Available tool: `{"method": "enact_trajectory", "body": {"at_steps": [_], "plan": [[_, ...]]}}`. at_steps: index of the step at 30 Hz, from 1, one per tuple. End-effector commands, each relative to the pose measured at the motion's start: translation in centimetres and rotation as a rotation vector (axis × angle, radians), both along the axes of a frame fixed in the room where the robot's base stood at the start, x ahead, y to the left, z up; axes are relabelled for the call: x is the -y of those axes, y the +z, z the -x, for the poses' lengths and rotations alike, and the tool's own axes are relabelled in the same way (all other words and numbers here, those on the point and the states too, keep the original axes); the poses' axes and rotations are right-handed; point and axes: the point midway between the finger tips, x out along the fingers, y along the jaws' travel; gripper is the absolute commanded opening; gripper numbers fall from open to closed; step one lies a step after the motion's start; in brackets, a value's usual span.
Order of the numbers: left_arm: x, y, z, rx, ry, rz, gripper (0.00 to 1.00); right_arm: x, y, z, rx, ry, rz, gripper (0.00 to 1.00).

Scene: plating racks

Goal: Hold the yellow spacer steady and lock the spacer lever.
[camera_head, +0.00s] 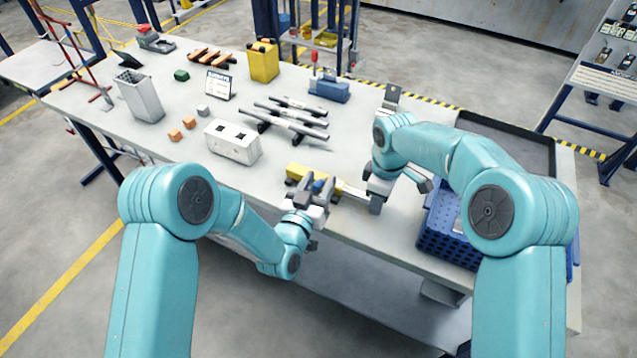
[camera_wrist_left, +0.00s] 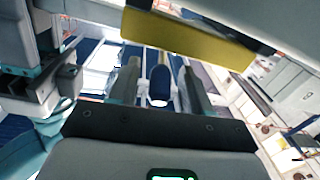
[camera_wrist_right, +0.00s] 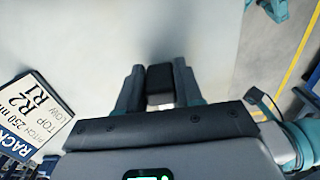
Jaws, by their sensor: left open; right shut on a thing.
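The yellow spacer (camera_head: 296,169) lies near the table's front edge in the head view, partly hidden by my left gripper. Its yellow bar (camera_wrist_left: 190,38) crosses the top of the left wrist view. My left gripper (camera_head: 314,187) is open at the spacer's front side. A blue piece (camera_wrist_left: 158,86), perhaps the lever, shows between its fingers; contact cannot be told. My right gripper (camera_head: 378,192) is right of the spacer, near the end of a thin pale bar (camera_head: 354,191). In the right wrist view it is shut on a dark block (camera_wrist_right: 159,77); its link to the spacer is unclear.
A blue crate (camera_head: 440,240) stands at the front right, beside a dark tray (camera_head: 510,130). A white block (camera_head: 233,142) and dark rods (camera_head: 290,120) lie behind the spacer. A label card (camera_wrist_right: 32,105) shows at the left of the right wrist view.

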Motion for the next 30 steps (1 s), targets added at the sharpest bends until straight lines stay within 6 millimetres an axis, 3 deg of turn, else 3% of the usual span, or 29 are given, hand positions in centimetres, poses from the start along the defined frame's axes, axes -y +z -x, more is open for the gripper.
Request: {"method": "enact_trajectory", "body": {"at_steps": [2, 6, 7, 13, 21, 30], "plan": [[0.0, -0.01, 0.02, 0.0, 0.0, 0.0, 0.48, -0.01, 0.04, -0.01, 0.001, 0.0, 0.0, 0.0], [-0.01, -0.01, 0.04, 0.0, 0.0, 0.0, 0.06, -0.01, 0.03, -0.01, 0.001, 0.0, 0.0, 0.0], [-0.01, -0.02, 0.04, 0.0, 0.0, 0.0, 0.0, -0.01, 0.03, -0.01, 0.001, 0.0, 0.0, 0.0], [-0.05, -0.33, 0.07, 0.023, 0.001, 0.01, 0.0, -0.01, 0.02, -0.01, 0.001, 0.0, 0.0, 0.0], [-0.16, -1.0, 0.33, 0.179, 0.002, 0.077, 0.0, -0.02, 0.05, -0.01, 0.0, 0.0, -0.001, 0.0], [-0.17, -0.94, 0.38, 0.195, 0.001, 0.085, 0.0, -0.01, 0.03, 0.02, -0.001, 0.0, 0.0, 0.0]]}}
